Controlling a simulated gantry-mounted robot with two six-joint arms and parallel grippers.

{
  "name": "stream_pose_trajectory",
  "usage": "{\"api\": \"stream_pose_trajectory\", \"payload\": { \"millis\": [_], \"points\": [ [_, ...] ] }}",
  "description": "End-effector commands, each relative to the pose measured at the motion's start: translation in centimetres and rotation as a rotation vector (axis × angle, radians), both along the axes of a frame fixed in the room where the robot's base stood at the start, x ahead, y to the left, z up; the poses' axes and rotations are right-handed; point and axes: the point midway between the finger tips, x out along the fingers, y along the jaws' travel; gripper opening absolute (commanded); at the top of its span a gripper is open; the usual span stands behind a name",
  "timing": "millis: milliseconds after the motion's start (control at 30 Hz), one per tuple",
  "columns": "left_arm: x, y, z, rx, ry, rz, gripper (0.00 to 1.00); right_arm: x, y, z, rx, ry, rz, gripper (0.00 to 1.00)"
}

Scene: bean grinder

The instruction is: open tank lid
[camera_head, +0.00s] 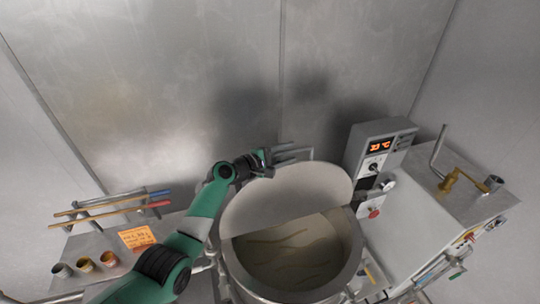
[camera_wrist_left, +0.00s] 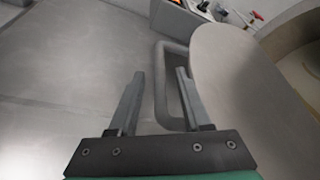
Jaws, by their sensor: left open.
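The tank (camera_head: 230,262) is a round metal vessel, uncovered at the front, with pale contents inside. Its flat grey lid (camera_head: 290,196) stands raised and tilted over the back half. A bar handle (camera_head: 295,150) shows behind the lid's upper edge. My left gripper (camera_head: 264,160) is at that edge, beside the handle. In the left wrist view my left gripper (camera_wrist_left: 158,88) is open; the looped handle (camera_wrist_left: 161,100) lies between or just beyond the fingers, and the lid (camera_wrist_left: 238,95) is close to the right finger. Contact cannot be told. My right gripper is not in view.
A control box with a red display (camera_head: 370,155) stands right of the tank, by a machine with a crank (camera_head: 450,180). At left are several small cups (camera_head: 85,265), an orange label (camera_head: 136,237) and rods with coloured ends (camera_head: 120,203). A metal wall is behind.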

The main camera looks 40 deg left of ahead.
Motion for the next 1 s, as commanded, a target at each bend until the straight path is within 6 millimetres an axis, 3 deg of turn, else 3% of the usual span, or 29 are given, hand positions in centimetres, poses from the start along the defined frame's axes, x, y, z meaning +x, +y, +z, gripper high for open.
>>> {"api": "stream_pose_trajectory", "payload": {
  "millis": [33, 333, 500, 1000],
  "points": [
    [-0.9, 0.1, 0.6, 0.002, 0.0, 0.003, 0.48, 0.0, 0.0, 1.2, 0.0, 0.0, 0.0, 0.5],
    [-6.2, 1.0, 1.2, 0.0, 0.0, 0.002, 0.48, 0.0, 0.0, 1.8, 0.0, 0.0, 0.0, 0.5],
    [-8.5, 1.4, 1.8, 0.001, 0.003, 0.001, 0.48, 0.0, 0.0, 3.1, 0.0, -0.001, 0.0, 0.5],
    [-8.9, 1.4, 1.7, 0.001, 0.001, 0.0, 0.48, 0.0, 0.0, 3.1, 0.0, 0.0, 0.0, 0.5]
  ]
}}
